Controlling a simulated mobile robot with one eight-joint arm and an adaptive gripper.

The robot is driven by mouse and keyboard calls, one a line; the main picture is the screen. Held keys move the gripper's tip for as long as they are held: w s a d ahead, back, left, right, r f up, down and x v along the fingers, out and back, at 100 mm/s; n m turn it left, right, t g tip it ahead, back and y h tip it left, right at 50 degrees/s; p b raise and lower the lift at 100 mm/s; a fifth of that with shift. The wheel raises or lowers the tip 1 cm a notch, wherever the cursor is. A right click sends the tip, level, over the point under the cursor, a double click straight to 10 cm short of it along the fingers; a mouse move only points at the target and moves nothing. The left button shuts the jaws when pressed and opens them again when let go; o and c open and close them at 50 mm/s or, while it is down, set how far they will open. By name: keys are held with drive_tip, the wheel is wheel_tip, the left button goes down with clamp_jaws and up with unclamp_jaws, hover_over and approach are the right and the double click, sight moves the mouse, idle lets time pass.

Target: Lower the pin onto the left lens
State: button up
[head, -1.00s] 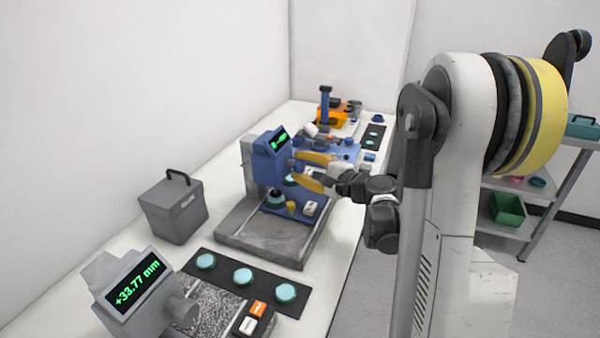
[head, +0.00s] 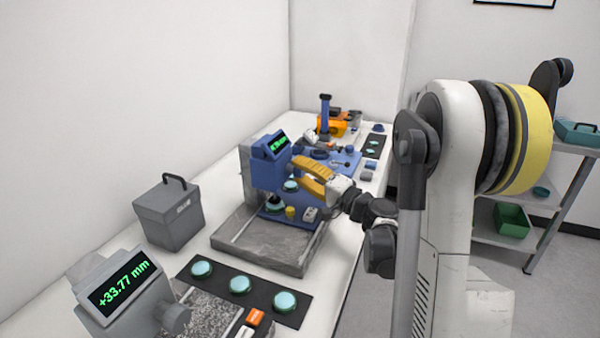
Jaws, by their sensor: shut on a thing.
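The blue gauge (head: 268,172) with a green-lit display stands on a grey stone base (head: 255,246). My gripper (head: 294,172) is at the right side of its head. The yellow fingers are closed together on what appears to be the gauge's small blue side knob, now hidden between them. Under the head, a teal lens (head: 275,205) sits in a dark round holder at left. Another teal disc (head: 291,186) shows just below the fingers. The pin cannot be made out, nor whether it touches a lens.
A yellow cylinder (head: 290,212) and a small white block (head: 311,214) stand before the gauge. In front, a black mat (head: 220,279) bears three teal discs beside a grey gauge (head: 122,295) reading +33.77 mm. A grey box (head: 168,218) stands left. An orange instrument (head: 331,124) is behind.

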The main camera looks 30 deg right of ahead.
idle(0.4)
drive_tip(key=o, duration=1.2)
drive_tip(key=shift+c, duration=0.2)
drive_tip(key=v, duration=1.2)
drive_tip(key=shift+d, duration=0.1)
